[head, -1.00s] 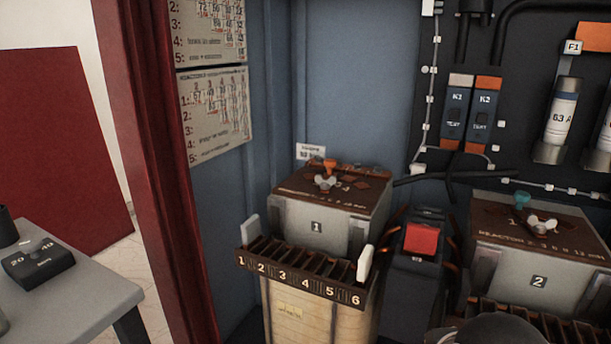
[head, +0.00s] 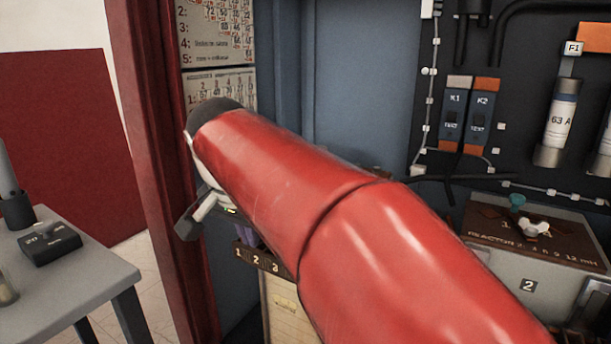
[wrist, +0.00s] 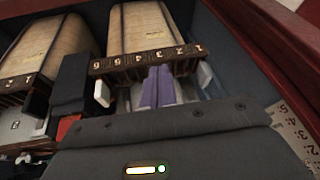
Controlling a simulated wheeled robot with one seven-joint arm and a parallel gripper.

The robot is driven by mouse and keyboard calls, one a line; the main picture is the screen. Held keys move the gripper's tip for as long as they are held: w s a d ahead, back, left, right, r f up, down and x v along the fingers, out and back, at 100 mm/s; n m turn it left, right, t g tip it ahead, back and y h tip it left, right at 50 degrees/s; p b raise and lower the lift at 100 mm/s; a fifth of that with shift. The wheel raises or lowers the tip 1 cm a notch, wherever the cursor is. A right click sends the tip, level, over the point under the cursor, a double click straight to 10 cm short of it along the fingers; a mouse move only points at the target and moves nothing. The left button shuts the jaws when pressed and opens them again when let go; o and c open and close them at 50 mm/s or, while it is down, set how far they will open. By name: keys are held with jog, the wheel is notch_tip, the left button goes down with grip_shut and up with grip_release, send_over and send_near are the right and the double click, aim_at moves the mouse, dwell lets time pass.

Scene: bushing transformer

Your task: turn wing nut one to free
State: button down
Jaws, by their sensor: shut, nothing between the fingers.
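My gripper's purple fingers (wrist: 155,87) are close together and empty in the wrist view, in front of the numbered terminal strip (wrist: 145,60) of unit one. In the head view only a sliver of the gripper (head: 245,232) shows, just above the left end of the strip (head: 258,260). My red arm covers the top of unit one there, so wing nut one is hidden. Whether the fingers touch anything cannot be told.
Reactor two (head: 530,255) with its own pale wing nut (head: 535,228) stands at right. The fuse and relay panel (head: 505,100) is behind. A red door post (head: 150,150) is close left of my wrist. A grey table (head: 75,280) stands at far left.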

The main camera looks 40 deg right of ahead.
jog(key=w+d+r+m+g+h, duration=0.45)
jog(key=d+r+m, duration=0.65)
jog(key=m, duration=0.6)
jog(key=shift+y, duration=0.35)
jog(key=d+f, duration=0.2)
jog(key=d, duration=0.1)
jog(key=d+f, duration=0.6)
jog(key=shift+w+d+f+b, duration=0.1)
jog(key=shift+w+d+b, duration=0.2)
jog(key=shift+b, duration=0.1)
jog(key=shift+w+d, duration=0.25)
jog(key=shift+d, duration=0.35)
